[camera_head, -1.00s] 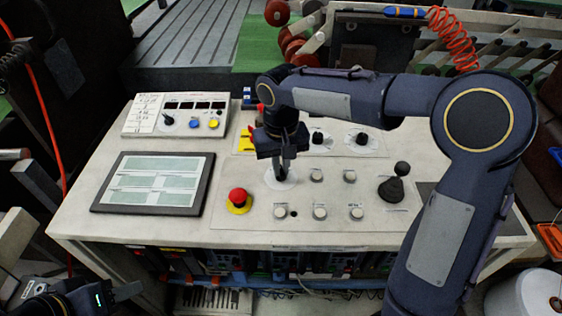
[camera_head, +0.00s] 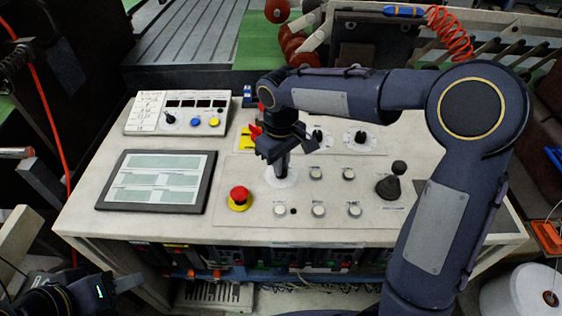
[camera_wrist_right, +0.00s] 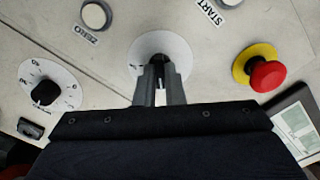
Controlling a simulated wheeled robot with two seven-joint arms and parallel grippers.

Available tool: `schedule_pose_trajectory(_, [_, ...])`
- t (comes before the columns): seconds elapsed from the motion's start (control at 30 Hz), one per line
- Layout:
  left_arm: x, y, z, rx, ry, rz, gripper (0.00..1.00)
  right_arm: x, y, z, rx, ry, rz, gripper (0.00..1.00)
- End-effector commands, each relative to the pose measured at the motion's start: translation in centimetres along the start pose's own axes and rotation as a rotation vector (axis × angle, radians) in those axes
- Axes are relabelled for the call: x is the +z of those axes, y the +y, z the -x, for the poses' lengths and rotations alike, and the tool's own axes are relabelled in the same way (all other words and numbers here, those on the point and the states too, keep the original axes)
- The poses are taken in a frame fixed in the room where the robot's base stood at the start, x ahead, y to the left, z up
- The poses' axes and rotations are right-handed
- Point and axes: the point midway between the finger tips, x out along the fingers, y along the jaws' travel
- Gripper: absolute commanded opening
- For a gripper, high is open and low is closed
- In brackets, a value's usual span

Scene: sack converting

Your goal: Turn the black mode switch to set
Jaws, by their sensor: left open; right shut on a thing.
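The black mode switch (camera_wrist_right: 157,60) is mostly hidden between my right fingertips. Its round white dial plate (camera_wrist_right: 178,48) shows around the fingers, and also in the head view (camera_head: 287,182). I cannot read where the switch points. My right gripper (camera_head: 281,171) comes down onto the console panel and is shut on the switch; its two grey fingers (camera_wrist_right: 160,78) fill the middle of the wrist view. My left gripper (camera_head: 120,284) is open and empty at the lower left, in front of the console and away from the switch.
A red emergency button (camera_head: 239,194) on a yellow base is left of the dial. Several white buttons, such as one (camera_head: 318,210), and a black joystick (camera_head: 389,186) are to the right. Two other black knobs (camera_head: 361,137) sit behind. A flat screen (camera_head: 156,181) lies left.

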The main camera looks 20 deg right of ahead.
Motion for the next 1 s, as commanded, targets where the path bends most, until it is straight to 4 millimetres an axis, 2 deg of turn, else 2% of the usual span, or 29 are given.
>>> schedule_pose_trajectory(0.33, [0.0, 0.0, 0.0, 0.0, 0.0, 0.0, 0.41, -0.1, 0.0, 0.1, 0.002, 0.004, 0.005, 0.0])
schedule_pose_trajectory(0.37, [0.0, 0.0, 0.0, 0.0, 0.0, 0.0, 0.41, -0.1, 0.0, 0.1, 0.002, 0.004, 0.005, 0.13])
schedule_pose_trajectory(0.5, [0.0, 0.0, 0.0, 0.0, 0.0, 0.0, 0.41, -0.1, 0.0, 0.1, 0.001, 0.003, 0.004, 0.31])
schedule_pose_trajectory(0.8, [0.0, 0.0, 0.0, 0.0, 0.0, 0.0, 0.41, -0.1, 0.0, 0.2, 0.001, 0.002, 0.003, 0.31])
schedule_pose_trajectory(1.0, [0.0, 0.0, 0.0, 0.0, 0.0, 0.0, 0.41, -0.1, 0.0, 2.8, 0.002, 0.007, 0.003, 0.31])
